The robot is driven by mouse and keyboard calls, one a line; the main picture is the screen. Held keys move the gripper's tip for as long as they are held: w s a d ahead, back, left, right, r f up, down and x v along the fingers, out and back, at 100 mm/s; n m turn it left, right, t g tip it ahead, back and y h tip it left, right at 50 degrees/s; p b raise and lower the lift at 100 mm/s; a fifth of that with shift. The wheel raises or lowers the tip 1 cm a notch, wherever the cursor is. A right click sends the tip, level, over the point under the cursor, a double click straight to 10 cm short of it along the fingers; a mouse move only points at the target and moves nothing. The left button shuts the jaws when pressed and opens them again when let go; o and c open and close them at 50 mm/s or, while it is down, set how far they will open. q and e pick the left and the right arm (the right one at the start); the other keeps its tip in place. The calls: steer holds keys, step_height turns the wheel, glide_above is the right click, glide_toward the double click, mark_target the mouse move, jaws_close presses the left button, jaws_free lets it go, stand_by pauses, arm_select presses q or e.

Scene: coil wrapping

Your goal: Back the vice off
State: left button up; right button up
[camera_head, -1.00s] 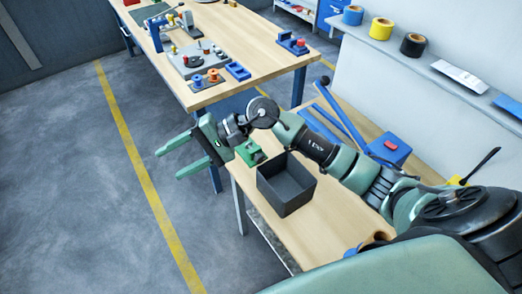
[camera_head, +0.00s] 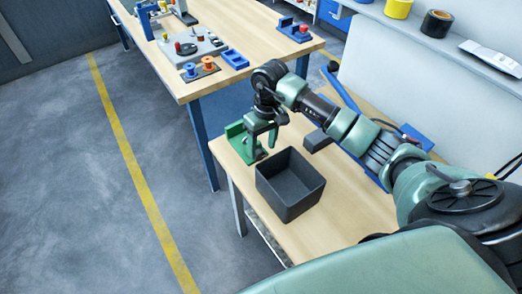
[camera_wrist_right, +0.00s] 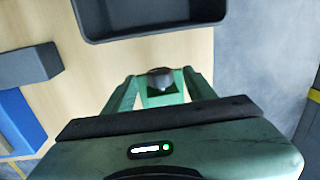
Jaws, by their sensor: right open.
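The vice appears to be the small green fixture (camera_head: 236,132) at the far left corner of the near wooden bench. My right gripper (camera_head: 261,147) points down just over and beside it, overlapping part of it in the head view. In the right wrist view my right gripper (camera_wrist_right: 159,77) is open. A dark rounded knob (camera_wrist_right: 160,74) on a green body (camera_wrist_right: 162,97) shows between its fingers. I cannot tell whether the fingers touch it. My left gripper is out of view.
A dark open bin (camera_head: 290,185) stands right beside the vice. A dark block (camera_head: 317,141) and blue items lie behind my right arm. A larger workbench (camera_head: 262,60) with spools and fixtures is beyond. Floor on the left is clear.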

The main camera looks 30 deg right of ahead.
mark_target(260, 153)
step_height(260, 153, down, 2)
steer(key=shift+w+a+f+p, duration=0.1)
steer(key=shift+f+p, duration=0.1)
steer(key=shift+p, duration=0.1)
steer(key=shift+f, duration=0.6)
jaws_close()
steer(key=h+b, duration=0.1)
steer(key=b, duration=0.5)
steer(key=shift+w+a+f+h, duration=0.1)
steer(key=shift+a+f+h, duration=0.05)
steer(key=shift+h, duration=0.25)
steer(key=shift+a+r+h+b, duration=0.15)
steer(key=shift+r+h+b, duration=0.1)
steer(key=shift+h+b, duration=0.25)
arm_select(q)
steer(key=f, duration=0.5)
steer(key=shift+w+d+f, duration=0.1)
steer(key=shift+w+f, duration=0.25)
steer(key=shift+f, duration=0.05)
arm_select(e)
jaws_free()
